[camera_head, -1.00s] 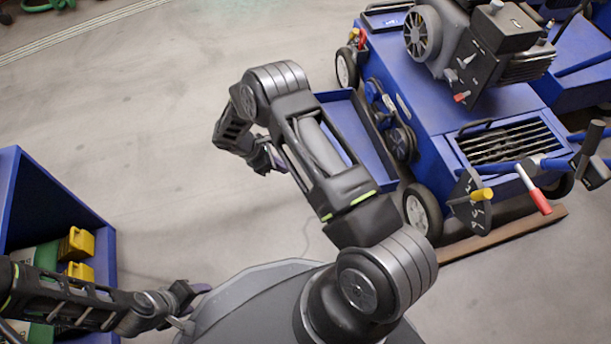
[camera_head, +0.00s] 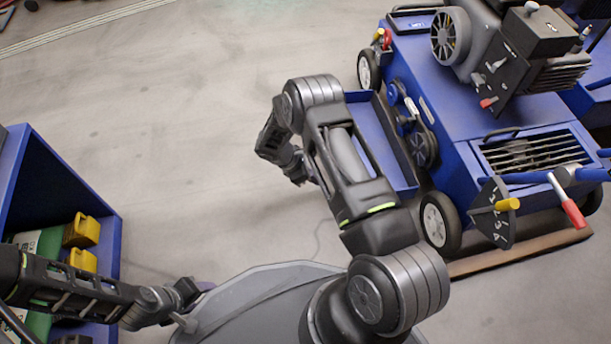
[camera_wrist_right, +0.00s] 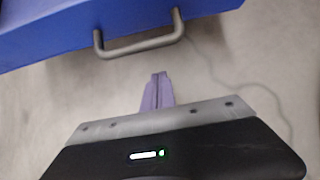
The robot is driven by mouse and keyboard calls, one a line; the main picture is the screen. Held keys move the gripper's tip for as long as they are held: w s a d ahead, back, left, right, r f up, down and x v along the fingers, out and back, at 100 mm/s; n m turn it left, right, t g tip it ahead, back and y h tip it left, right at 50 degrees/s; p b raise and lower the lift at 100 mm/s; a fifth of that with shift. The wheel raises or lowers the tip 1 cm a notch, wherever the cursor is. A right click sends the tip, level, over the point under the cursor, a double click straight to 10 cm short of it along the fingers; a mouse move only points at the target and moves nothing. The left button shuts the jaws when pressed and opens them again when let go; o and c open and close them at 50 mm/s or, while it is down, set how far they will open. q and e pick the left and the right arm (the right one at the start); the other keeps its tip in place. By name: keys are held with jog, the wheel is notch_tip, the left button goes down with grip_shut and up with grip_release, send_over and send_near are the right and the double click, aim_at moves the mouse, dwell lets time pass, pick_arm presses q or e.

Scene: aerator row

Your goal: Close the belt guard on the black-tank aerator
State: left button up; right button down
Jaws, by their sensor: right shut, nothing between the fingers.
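The blue aerator (camera_head: 455,105) stands at the right in the head view, with a black tank (camera_head: 540,32) on its engine. Its belt guard (camera_head: 368,125), a blue panel, hangs open on the near-left side, with dark pulleys (camera_head: 424,150) exposed beside it. In the right wrist view the blue panel (camera_wrist_right: 60,25) fills the top, with a grey bar handle (camera_wrist_right: 140,47) on its edge. My right gripper (camera_wrist_right: 158,80) is shut and empty, its purple fingers pointing toward the handle, apart from it. It also shows in the head view (camera_head: 309,177). My left gripper (camera_head: 200,292) is low at the left, its fingers unclear.
A blue open cabinet (camera_head: 112,240) with yellow jugs (camera_head: 82,230) stands at the left. A brown plank (camera_head: 520,250) lies by the aerator's wheels. Levers with yellow and red grips (camera_head: 573,213) stick out at its near end. Floor left of the guard is clear.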

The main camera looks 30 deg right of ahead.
pick_arm(q)
jog(key=shift+w+f, duration=0.1)
jog(key=shift+f, duration=0.2)
pick_arm(e)
jog(key=d+r, duration=0.2)
jog(key=r, duration=0.1)
jog(key=shift+s+r, duration=0.1)
jog(key=shift+s, duration=0.1)
pick_arm(q)
jog(key=shift+r, duration=0.15)
pick_arm(e)
jog(key=shift+r, duration=0.15)
